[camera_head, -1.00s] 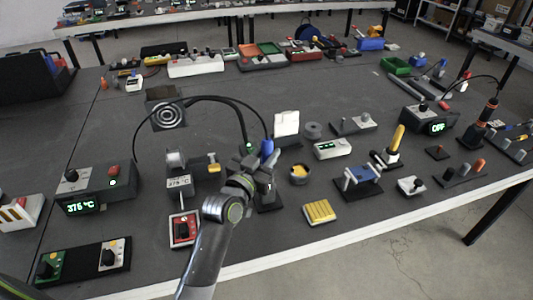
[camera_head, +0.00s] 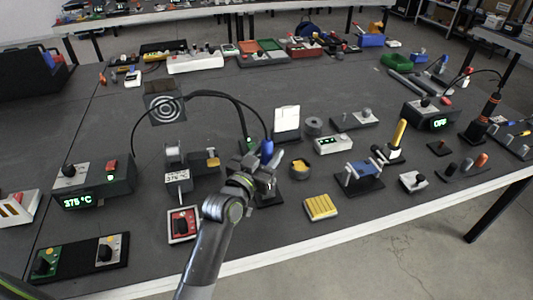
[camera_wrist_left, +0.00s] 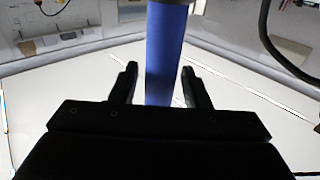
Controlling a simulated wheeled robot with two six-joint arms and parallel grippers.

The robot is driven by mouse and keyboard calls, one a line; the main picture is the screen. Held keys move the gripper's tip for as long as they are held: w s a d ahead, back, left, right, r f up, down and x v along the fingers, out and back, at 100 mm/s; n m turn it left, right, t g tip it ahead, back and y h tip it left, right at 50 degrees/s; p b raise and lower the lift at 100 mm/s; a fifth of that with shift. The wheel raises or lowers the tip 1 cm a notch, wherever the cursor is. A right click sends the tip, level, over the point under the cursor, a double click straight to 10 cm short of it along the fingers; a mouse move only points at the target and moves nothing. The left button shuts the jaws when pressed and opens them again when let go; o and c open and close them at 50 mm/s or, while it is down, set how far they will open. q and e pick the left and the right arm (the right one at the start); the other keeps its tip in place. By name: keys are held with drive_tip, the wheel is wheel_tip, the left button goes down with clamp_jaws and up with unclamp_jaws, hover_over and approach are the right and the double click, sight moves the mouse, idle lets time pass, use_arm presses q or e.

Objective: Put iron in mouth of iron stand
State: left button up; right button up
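The blue-handled iron (camera_head: 267,148) stands roughly upright, with a black cable near its top. In the left wrist view its blue handle (camera_wrist_left: 164,55) rises between the fingers of my left gripper (camera_wrist_left: 160,88). The fingers are apart, with a narrow gap on the left side of the handle. In the head view my left gripper (camera_head: 266,172) is just below the blue handle and covers the iron's lower part. The dark base of the iron stand (camera_head: 272,196) shows below the gripper; its mouth is hidden. My right gripper is not in view.
A soldering station (camera_head: 95,188) reading 375 °C stands at left. A red device (camera_head: 183,224) is left of my arm. A yellow sponge (camera_head: 321,207) and a blue-topped holder (camera_head: 360,175) lie to the right. A white block (camera_head: 286,121) stands behind the iron.

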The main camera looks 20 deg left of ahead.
use_arm(q)
drive_tip(key=shift+o, duration=0.6)
drive_tip(key=shift+s+f, duration=0.1)
drive_tip(key=shift+s, duration=0.1)
drive_tip(key=s+a+b, duration=0.3)
drive_tip(key=s, duration=1.3)
drive_tip(key=shift+s+a+f+b, duration=0.15)
drive_tip(key=shift+s+f+b, duration=0.05)
drive_tip(key=shift+s+b, duration=0.15)
drive_tip(key=shift+r, duration=0.1)
wheel_tip(320, 180, up, 10)
drive_tip(key=p, duration=0.9)
